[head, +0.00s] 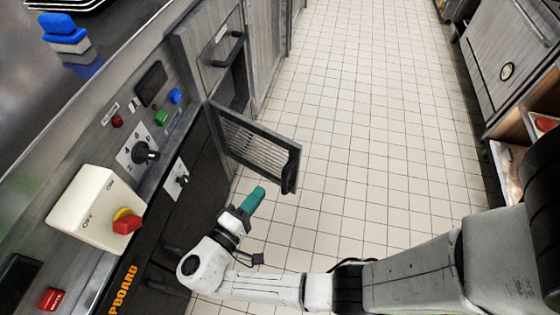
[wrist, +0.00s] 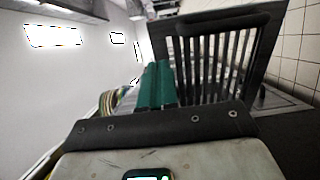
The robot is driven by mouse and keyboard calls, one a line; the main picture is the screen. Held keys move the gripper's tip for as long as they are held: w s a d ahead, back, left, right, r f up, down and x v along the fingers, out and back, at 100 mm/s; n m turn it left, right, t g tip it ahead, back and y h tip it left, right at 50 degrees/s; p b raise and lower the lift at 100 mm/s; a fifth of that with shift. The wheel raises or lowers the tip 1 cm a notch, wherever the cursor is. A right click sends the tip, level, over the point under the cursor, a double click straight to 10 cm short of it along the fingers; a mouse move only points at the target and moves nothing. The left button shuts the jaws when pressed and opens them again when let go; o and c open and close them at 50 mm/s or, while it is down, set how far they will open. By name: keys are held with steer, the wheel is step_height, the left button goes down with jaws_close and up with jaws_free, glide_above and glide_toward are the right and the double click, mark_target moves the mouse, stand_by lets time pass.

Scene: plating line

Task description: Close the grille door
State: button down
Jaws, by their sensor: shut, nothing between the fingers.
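The grille door (head: 258,143) has a dark frame with slats and stands open, swung out from the cabinet front over the floor. A dark handle (head: 291,169) is at its free edge. My gripper (head: 260,191) has teal fingers, shut and empty, and is in front of the door's lower part in the head view. A small gap shows between the fingertips and the door there. In the wrist view the teal fingers (wrist: 158,68) point up, beside and partly overlapping the left side of the grille door (wrist: 212,58). I cannot tell whether they touch it.
A control panel with a selector knob (head: 146,152), a green button (head: 161,117) and a white OFF/ON switch box (head: 80,212) lines the left. A drawer front (head: 213,40) is above the door opening. The tiled floor (head: 370,120) is clear. An oven (head: 510,60) stands at the right.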

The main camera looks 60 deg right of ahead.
mark_target(292, 151)
steer(key=d, duration=1.3)
steer(key=shift+d, duration=0.4)
steer(key=shift+d, duration=0.1)
